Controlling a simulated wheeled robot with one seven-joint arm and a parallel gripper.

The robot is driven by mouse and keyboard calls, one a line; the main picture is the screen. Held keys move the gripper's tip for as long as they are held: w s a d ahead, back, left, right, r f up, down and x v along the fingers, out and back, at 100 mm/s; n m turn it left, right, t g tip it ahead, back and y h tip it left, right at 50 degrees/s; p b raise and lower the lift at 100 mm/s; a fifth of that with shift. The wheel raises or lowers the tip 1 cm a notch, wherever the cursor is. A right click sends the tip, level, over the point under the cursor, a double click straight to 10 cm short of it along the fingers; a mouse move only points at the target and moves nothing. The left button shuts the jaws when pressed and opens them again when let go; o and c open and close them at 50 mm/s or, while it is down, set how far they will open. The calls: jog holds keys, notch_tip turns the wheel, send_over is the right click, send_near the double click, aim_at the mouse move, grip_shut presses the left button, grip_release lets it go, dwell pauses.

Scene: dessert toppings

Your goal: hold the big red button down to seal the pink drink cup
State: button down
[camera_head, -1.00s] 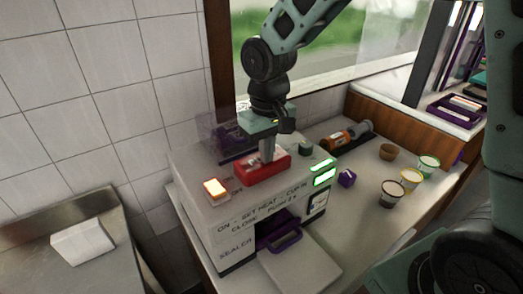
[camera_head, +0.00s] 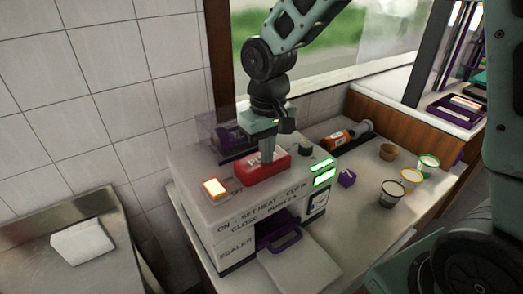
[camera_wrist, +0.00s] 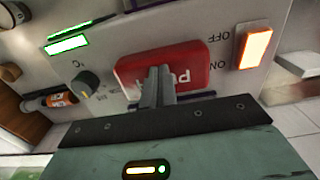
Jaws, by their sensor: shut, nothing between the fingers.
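The big red button (camera_head: 262,171) sits on top of the white sealer machine (camera_head: 208,246). My gripper (camera_head: 268,158) points down onto the button, with its shut fingers empty. In the wrist view the fingertips of my gripper (camera_wrist: 160,72) lie over the lettering of the red button (camera_wrist: 190,68) and appear to touch it. How far the button is pressed in, I cannot tell. The purple-handled drawer (camera_head: 279,236) at the machine's front looks closed. The pink drink cup is not visible.
An orange lit switch (camera_head: 215,189) is left of the button, and green lit displays (camera_head: 323,171) are right of it. A white cloth (camera_head: 82,242) lies at left.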

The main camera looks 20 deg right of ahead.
jog(key=shift+s+f, duration=0.3)
jog(key=shift+f, duration=0.05)
jog(key=shift+s+d+r+p, duration=0.2)
jog(key=shift+s+r+p, duration=0.2)
jog(key=shift+s, duration=0.35)
jog(key=shift+s+d+r+p, duration=0.15)
jog(key=shift+s+r+p, duration=0.15)
jog(key=shift+s, duration=0.45)
jog(key=shift+r, duration=0.1)
notch_tip(320, 180, up, 8)
jog(key=p, duration=0.7)
jog(key=shift+s, duration=0.4)
